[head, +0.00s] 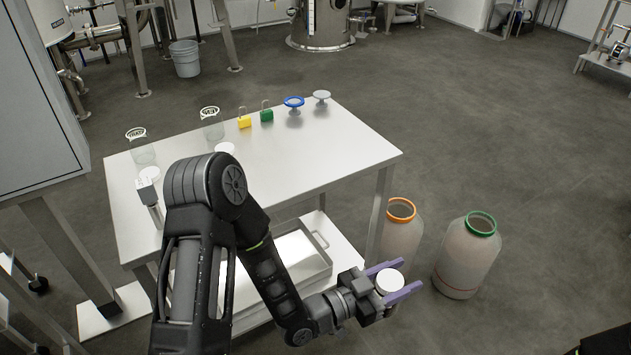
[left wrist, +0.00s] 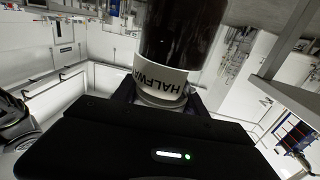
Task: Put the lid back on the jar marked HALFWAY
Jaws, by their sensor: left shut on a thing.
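My left gripper (head: 394,285) has its purple fingers closed on a jar marked HALFWAY (left wrist: 170,80), out past the table's front right corner and above the floor. In the left wrist view the jar's white band carries upside-down lettering, and its body looks dark. In the head view a round white top (head: 389,281) shows between the fingers; I cannot tell whether it is a lid. Two clear jars with white lettered rings, one at the left (head: 143,155) and one further back (head: 213,132), stand on the table. A white disc (head: 225,149) lies near the back one.
Large orange-rimmed (head: 400,240) and green-rimmed (head: 467,258) containers stand on the floor near my gripper.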

